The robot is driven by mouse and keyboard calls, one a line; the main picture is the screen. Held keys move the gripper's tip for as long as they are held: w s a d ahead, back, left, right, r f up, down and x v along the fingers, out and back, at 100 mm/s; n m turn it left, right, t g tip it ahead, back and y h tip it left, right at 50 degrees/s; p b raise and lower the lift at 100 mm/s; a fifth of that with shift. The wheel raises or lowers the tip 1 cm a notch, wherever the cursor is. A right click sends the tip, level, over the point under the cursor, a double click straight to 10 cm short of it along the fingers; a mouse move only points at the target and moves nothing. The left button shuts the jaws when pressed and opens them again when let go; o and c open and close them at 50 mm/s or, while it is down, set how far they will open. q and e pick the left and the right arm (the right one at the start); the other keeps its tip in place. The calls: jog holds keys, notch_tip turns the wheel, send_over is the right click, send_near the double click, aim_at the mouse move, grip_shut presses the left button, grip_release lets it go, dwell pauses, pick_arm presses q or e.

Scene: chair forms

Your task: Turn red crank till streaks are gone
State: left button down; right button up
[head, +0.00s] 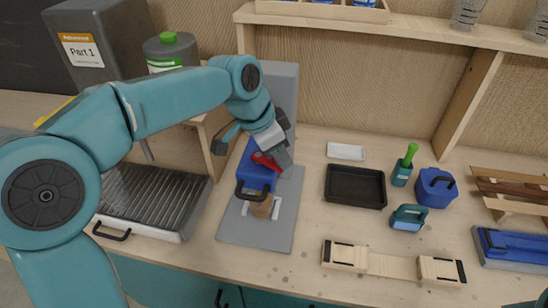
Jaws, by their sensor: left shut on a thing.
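The red crank (263,161) sits on a blue machine (257,177) that stands on a grey base plate (284,218). My left gripper (268,154) reaches down over the machine and is shut on the red crank, hiding part of it. A black handle (252,191) is on the front of the machine. A wooden cylinder (262,208) sits at its foot on the plate. I cannot make out any streaks at this size. My right gripper is not in view.
A black tray (355,187), a green-handled brush (404,168) and a blue container (435,188) stand to the right. Wooden pieces (392,264) lie near the front edge. A ribbed grey tray (150,197) is at the left. A shelf (400,27) hangs above.

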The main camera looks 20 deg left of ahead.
pick_arm(q)
jog(key=shift+w+a+n+t+y, duration=0.2)
jog(key=shift+w+n+y, duration=0.4)
jog(key=shift+n, duration=0.8)
jog(key=shift+w+a+n+t+y, duration=0.15)
jog(key=shift+w+n+y, duration=0.4)
jog(key=shift+n, duration=0.85)
jog(key=shift+w+a+n+t+y, duration=0.1)
jog(key=shift+w+n+t+y, duration=0.2)
jog(key=shift+w+n, duration=0.8)
jog(key=shift+s+n, duration=0.3)
jog(key=shift+n, duration=0.1)
jog(key=c, duration=0.9)
grip_release()
jog(key=shift+o, duration=0.2)
jog(key=v, duration=1.6)
jog(key=shift+r, duration=0.2)
jog(key=shift+w, duration=0.15)
